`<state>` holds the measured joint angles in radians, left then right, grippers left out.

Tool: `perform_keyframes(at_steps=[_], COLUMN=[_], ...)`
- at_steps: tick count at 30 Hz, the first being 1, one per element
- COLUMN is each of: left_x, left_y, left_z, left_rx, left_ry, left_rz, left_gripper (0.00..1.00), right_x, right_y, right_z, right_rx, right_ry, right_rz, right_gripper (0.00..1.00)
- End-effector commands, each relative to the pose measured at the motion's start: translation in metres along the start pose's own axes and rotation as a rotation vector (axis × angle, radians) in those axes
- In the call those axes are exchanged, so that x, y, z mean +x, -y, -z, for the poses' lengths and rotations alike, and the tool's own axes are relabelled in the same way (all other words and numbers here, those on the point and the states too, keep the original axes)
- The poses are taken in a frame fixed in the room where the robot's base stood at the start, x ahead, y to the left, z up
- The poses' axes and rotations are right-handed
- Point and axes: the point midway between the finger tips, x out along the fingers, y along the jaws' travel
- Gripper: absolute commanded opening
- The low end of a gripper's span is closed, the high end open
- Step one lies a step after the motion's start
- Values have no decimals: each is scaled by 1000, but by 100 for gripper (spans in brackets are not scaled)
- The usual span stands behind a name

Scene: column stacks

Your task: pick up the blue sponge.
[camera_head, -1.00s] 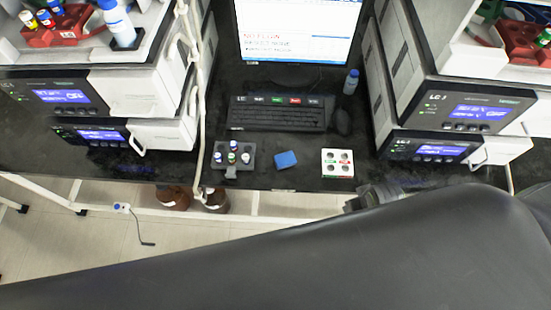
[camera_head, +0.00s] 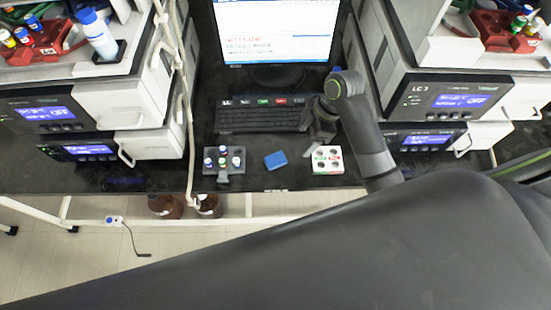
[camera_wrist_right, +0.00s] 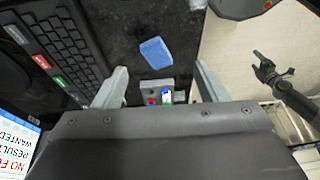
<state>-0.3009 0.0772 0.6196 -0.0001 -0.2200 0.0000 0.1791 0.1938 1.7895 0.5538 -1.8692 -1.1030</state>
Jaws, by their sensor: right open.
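The blue sponge (camera_head: 275,159) lies flat on the black bench between a grey vial rack and a white block. It also shows in the right wrist view (camera_wrist_right: 156,52), ahead of the fingers. My right gripper (camera_head: 311,150) is above the bench, to the right of the sponge.
The grey rack (camera_head: 223,170) holds several capped vials left of the sponge. The white block (camera_head: 327,168) with holes stands to its right. A keyboard (camera_head: 262,118) and monitor (camera_head: 275,32) are behind. Instrument stacks (camera_head: 440,98) flank the bench. The bench's front edge is close.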

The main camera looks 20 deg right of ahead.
Motion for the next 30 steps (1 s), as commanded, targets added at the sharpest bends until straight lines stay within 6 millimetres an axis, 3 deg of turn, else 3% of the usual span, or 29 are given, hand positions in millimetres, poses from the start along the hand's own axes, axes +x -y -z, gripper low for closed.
perform_keyframes(at_steps=[1, 5, 10, 20, 22, 30], left_x=[-1, -1, 4, 41, 31, 26], left_y=[0, 1, 2, 0, 1, 1], left_z=[0, 0, 0, -4, -3, -2], left_rx=[0, 0, 1, 2, 2, 2], left_ry=[0, 0, 0, 0, 0, -1], left_rz=[0, 1, 3, 4, 4, 4], left_gripper=[80, 80, 80, 80, 80, 80], right_x=[-13, -33, -35, 16, 24, 72], right_y=[-9, -18, -20, -16, -13, -10], right_z=[13, 31, 38, 38, 42, 42], right_rx=[-97, -278, -361, -360, -356, -356], right_ry=[-14, -40, -53, -55, -56, -53], right_rz=[20, 66, 89, 88, 93, 89], right_gripper=[66, 66, 66, 66, 66, 66])
